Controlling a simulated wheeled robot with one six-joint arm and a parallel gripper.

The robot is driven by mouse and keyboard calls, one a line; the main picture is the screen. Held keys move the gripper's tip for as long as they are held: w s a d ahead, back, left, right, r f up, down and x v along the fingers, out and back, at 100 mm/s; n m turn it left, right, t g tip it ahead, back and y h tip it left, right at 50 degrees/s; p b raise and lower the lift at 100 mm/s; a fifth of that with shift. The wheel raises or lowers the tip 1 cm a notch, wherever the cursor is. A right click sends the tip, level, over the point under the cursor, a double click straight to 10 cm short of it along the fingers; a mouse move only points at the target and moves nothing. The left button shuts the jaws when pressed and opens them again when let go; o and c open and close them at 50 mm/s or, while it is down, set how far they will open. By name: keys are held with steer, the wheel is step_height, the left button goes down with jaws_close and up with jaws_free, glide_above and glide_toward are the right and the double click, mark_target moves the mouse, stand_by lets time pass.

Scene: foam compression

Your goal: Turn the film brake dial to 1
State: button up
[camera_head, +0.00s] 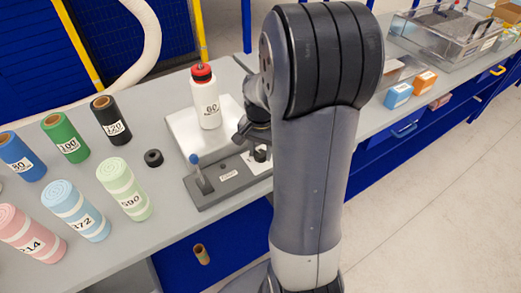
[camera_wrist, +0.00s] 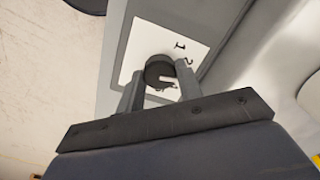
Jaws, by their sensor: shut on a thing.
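The film brake dial (camera_wrist: 158,68) is a round black knob on a white plate (camera_wrist: 143,43) in the wrist view. The figures 1 and 2 show beside it on the plate; a further mark lies partly behind the knob and fingers. A pale line shows on the knob, but I cannot tell which figure it points to. My gripper (camera_wrist: 160,86) has one finger on each side of the knob and is shut on it. In the head view the dial (camera_head: 260,154) is a small dark knob on the grey base (camera_head: 228,184), with my gripper (camera_head: 256,143) just above it.
A blue-knobbed lever (camera_head: 200,172) stands on the same base. A white bottle (camera_head: 206,100) with a red cap stands on a pale platform (camera_head: 180,122) behind. Several coloured rolls stand at the left, with a small black ring (camera_head: 153,158) nearby. Boxes and a clear tank stand at the right.

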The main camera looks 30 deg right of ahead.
mark_target(261, 153)
steer(key=n, duration=1.1)
steer(key=shift+n, duration=0.3)
stand_by(0.4)
steer(key=o, duration=1)
steer(key=shift+r, duration=0.1)
step_height(261, 153, up, 11)
steer(key=shift+f, duration=0.2)
